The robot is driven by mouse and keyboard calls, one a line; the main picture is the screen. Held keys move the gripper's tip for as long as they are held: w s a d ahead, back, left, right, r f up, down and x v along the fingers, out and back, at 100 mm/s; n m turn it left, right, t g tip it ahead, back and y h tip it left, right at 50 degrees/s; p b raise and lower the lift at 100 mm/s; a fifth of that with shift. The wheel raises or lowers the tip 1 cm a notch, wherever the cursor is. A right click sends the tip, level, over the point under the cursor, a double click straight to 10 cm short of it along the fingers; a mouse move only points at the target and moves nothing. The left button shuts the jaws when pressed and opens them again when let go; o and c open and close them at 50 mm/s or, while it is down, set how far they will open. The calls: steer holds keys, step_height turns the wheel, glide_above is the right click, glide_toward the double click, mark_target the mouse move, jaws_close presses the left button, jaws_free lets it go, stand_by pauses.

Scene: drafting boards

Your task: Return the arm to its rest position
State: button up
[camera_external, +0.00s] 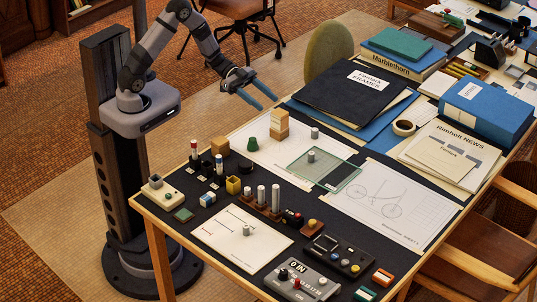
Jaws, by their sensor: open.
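My gripper (259,97) is at the upper middle of the view, raised above the far left edge of the table. Its two blue fingers are apart and nothing shows between them. My arm bends up from its column at the left and reaches down to the right. The gripper is well clear of the things on the table; a small green object (250,144) and a wooden block (279,128) stand below it.
The dark-topped table (270,266) holds drawing sheets, a clear green plate (315,167), pegs, small blocks and control boxes (302,281). A black folder (353,88), books and a blue binder (487,106) lie at the back. A green-backed chair (328,46) stands behind.

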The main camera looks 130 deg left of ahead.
steer(key=w+g+y+p, duration=0.1)
steer(key=w, duration=0.1)
steer(key=w+d+r+g+p, duration=0.1)
steer(key=w, duration=0.1)
steer(key=w+d+r+g+y+p, duration=0.1)
steer(key=w, duration=0.2)
steer(key=shift+r+y, duration=0.2)
steer(key=shift+y, duration=0.1)
steer(key=s+d+r+n+g+p, duration=0.1)
steer(key=s+d+g+p, duration=0.2)
steer(key=d, duration=0.7)
steer(key=s+d+r+g+p, duration=0.2)
steer(key=d+g, duration=0.2)
steer(key=d, duration=0.5)
steer(key=s+d+g+h+p, duration=0.1)
steer(key=s+d+g, duration=0.1)
steer(key=s+d, duration=0.3)
steer(key=s+d+r+m+g+h, duration=0.1)
steer(key=s+d+g, duration=0.1)
steer(key=s+d, duration=0.4)
steer(key=d, duration=0.3)
steer(key=shift+s+r+g+h+p, duration=0.15)
steer(key=shift+r+g+h+p, duration=0.15)
steer(key=shift+p, duration=0.1)
